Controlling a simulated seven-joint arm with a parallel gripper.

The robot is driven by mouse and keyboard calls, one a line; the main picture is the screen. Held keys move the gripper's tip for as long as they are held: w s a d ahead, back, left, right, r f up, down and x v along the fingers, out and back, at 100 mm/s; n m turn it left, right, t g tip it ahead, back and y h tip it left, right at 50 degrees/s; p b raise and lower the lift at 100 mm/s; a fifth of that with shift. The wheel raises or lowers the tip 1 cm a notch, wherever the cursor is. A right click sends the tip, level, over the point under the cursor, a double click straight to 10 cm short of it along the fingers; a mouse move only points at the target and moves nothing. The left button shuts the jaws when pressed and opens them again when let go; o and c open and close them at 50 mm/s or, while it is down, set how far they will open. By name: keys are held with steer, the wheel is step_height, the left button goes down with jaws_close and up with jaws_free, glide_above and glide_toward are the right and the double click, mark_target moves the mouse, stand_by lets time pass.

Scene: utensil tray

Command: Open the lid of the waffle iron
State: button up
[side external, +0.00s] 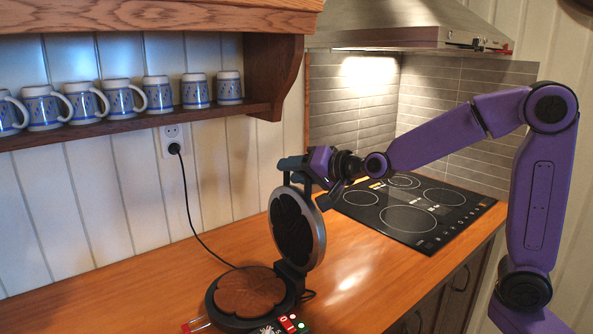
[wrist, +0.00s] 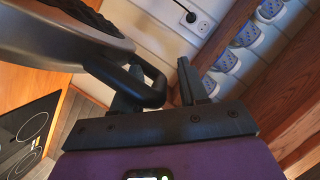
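The waffle iron stands on the counter, and its round lid (side external: 297,232) is raised to about upright on its hinge. The brown lower plate (side external: 248,290) is exposed. The lid also shows at the top left of the wrist view (wrist: 45,45). My gripper (side external: 291,164) is at the top of the raised lid, by its handle. In the wrist view the black looped handle (wrist: 152,82) reaches between the two fingers of my gripper (wrist: 158,90). A gap shows between the handle and the right finger, so the fingers look open. Contact with the left finger is unclear.
A black cooktop (side external: 400,208) is set in the wooden counter (side external: 165,278) behind the lid. A shelf (side external: 140,122) with several blue-patterned mugs hangs on the wall. A black cord (side external: 192,215) runs from the outlet to the counter. The left counter is clear.

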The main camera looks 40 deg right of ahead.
steer(key=v, duration=1.7)
steer(key=shift+s, duration=0.15)
stand_by(0.3)
stand_by(0.5)
steer(key=s+a+f+n+g+y, duration=0.3)
steer(key=s+a+f+n+g, duration=0.3)
steer(key=s+f+n+g, duration=0.35)
steer(key=s+d+f+n+g+h, duration=0.2)
steer(key=s+f+n+h, duration=0.1)
steer(key=s+f+n, duration=0.2)
steer(key=s+d+f+n+g+h, duration=0.2)
steer(key=s+f+n, duration=0.3)
steer(key=s, duration=0.3)
steer(key=shift+d+f+g+h, duration=0.15)
steer(key=shift+d+g+h, duration=0.15)
steer(key=shift+g+h, duration=0.25)
